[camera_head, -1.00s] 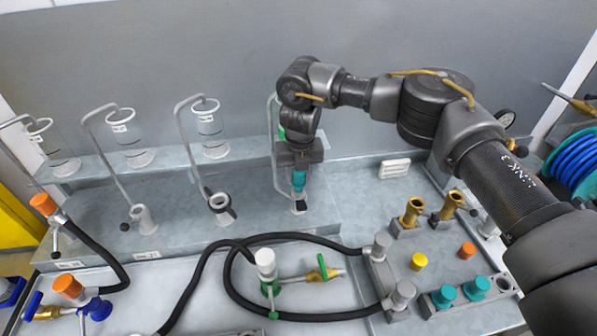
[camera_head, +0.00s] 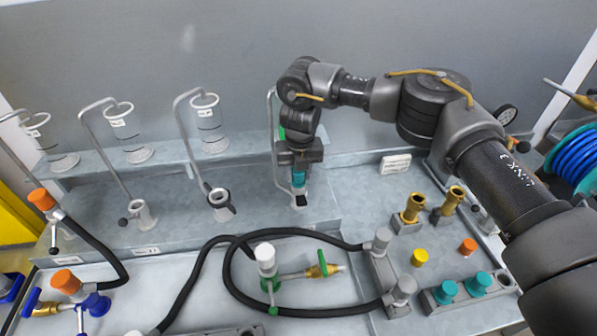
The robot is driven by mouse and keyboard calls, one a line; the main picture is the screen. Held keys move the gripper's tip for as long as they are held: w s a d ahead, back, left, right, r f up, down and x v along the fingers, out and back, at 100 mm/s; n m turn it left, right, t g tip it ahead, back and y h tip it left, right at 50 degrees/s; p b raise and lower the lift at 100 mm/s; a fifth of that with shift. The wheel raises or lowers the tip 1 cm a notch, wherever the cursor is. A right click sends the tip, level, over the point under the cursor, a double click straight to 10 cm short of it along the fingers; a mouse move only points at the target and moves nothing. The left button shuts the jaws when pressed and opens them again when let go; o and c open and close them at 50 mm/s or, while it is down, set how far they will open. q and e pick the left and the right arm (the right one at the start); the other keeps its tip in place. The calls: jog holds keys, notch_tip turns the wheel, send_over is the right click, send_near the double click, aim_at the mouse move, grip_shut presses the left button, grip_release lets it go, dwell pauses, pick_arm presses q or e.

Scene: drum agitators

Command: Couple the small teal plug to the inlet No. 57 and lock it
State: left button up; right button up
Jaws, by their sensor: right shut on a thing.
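My right gripper (camera_head: 299,166) points down at the back middle of the bench and is shut on the small teal plug (camera_head: 299,182). The plug is upright, just above or at a socket (camera_head: 300,203) at the foot of a bent metal pipe. I cannot tell whether the plug touches the socket, and the gripper hides the plug's upper part. The inlet's number is not readable. My left gripper is not in view.
Two other inlets (camera_head: 142,212) and (camera_head: 221,204) with bent pipes stand to the left. A black hose (camera_head: 300,315) loops in front around a white-capped valve (camera_head: 266,262). Teal plugs (camera_head: 446,291) and brass fittings (camera_head: 412,207) stand at right.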

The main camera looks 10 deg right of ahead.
jog(key=shift+s+f, duration=0.1)
jog(key=shift+f, duration=0.35)
dwell(0.5)
jog(key=o, duration=1)
jog(key=shift+o, duration=0.3)
jog(key=shift+r, duration=0.1)
notch_tip(320, 180, up, 8)
jog(key=p, duration=0.4)
jog(key=shift+p, duration=0.4)
